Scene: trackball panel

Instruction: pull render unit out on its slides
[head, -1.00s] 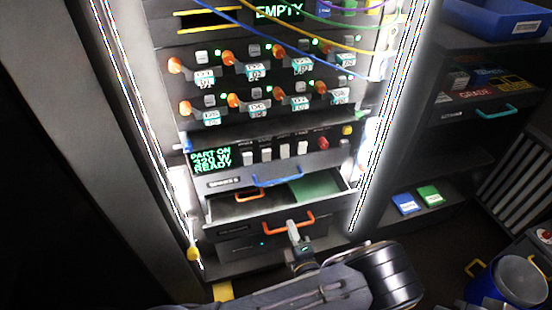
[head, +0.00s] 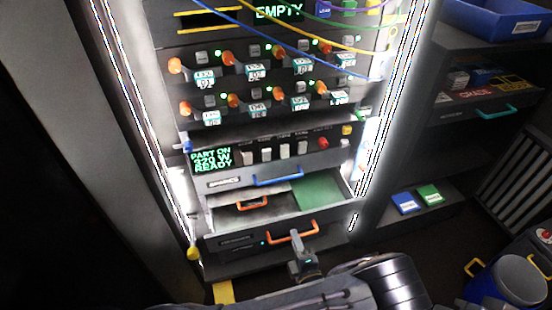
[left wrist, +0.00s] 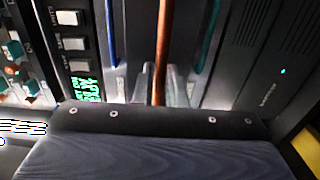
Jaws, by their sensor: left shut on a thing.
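The unit with the orange handle (head: 293,236), which I take to be the render unit (head: 236,241), sits low in the lit rack. It stands partly out, and its open top shows a pale tray with a green panel (head: 318,190) and an orange-handled piece (head: 252,202). Its label is too small to read. My left gripper (head: 297,247) is shut on the orange handle from the front. In the left wrist view the handle bar (left wrist: 163,45) runs between the fingers (left wrist: 163,92). My right gripper is not in view.
Cables hang across the upper rack. At right are a shelf with blue (head: 405,203) and green boxes and a blue bin (head: 510,282). A yellow mark (head: 223,291) lies below the rack.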

